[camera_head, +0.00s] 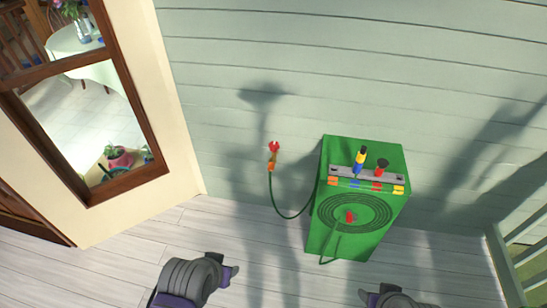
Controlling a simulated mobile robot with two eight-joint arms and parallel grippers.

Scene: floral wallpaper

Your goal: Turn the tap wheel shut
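A small red tap wheel (274,147) sits on top of an orange-yellow tap (271,163) at the wall, left of a green cabinet. A green hose (283,212) hangs from the tap and curves toward the cabinet. My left gripper (233,272) is low in the picture, well below and left of the tap, touching nothing that I can see. My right gripper (366,296) is at the bottom edge, below the cabinet and partly out of the frame. Neither shows its fingers clearly enough to tell open from shut.
The green cabinet (314,236) stands against the pale siding wall (330,60), with coiled hose on its front and yellow and red tools on top. A window (80,110) is at left. A green railing (505,262) is at right. Plank floor (260,285) before the tap is clear.

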